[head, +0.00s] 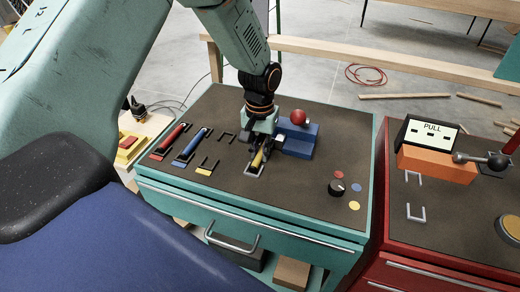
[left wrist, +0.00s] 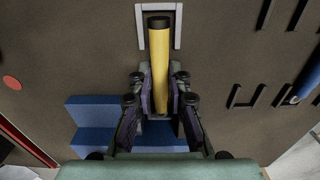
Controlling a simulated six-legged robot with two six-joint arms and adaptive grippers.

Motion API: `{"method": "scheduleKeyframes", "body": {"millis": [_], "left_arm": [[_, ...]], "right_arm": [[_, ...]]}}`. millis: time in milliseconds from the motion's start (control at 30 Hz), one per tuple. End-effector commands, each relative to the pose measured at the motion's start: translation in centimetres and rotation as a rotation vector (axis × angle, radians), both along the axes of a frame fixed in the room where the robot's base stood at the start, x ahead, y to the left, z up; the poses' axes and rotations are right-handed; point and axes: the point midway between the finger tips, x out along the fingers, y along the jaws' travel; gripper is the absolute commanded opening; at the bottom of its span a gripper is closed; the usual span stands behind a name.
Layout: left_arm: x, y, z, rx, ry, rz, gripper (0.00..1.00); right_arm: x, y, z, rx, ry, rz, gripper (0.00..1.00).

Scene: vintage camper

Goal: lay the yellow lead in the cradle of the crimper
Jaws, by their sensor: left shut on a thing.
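My left gripper (head: 259,152) is shut on the yellow lead (head: 257,159), low over the bench top beside the blue crimper (head: 299,142) with its red ball knob (head: 298,117). In the left wrist view, the fingers (left wrist: 161,108) grip the yellow lead (left wrist: 160,60) near its lower end. Its dark-tipped far end lies over a pale U-shaped cradle (left wrist: 176,30). The cradle (head: 247,173) also shows just in front of the gripper in the head view. Whether the lead touches the cradle floor, I cannot tell. My right gripper is not in view.
A red lead (head: 174,135) and a blue lead (head: 192,144) lie in holders at the left; a yellow-marked holder (head: 205,171) is empty. A black knob (head: 337,187) stands front right. An orange PULL device (head: 437,163) is on the red cabinet.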

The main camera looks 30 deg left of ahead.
Motion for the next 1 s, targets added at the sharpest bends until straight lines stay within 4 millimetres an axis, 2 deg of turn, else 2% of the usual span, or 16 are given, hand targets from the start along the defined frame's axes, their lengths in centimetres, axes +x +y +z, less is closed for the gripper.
{"method": "scheduleKeyframes", "body": {"millis": [333,367,633,1000], "left_arm": [[0.01,-0.01,-0.17,0.0,0.0,0.0,0.0],[0.01,-0.01,-0.17,0.0,0.0,0.0,0.19],[0.01,-0.01,-0.16,0.0,0.0,0.0,0.42],[0.03,0.0,0.16,0.0,-0.001,0.0,0.43]], "right_arm": [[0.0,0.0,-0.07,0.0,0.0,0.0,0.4],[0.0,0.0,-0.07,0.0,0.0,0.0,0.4],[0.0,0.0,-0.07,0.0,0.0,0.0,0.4],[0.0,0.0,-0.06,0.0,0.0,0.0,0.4]]}}
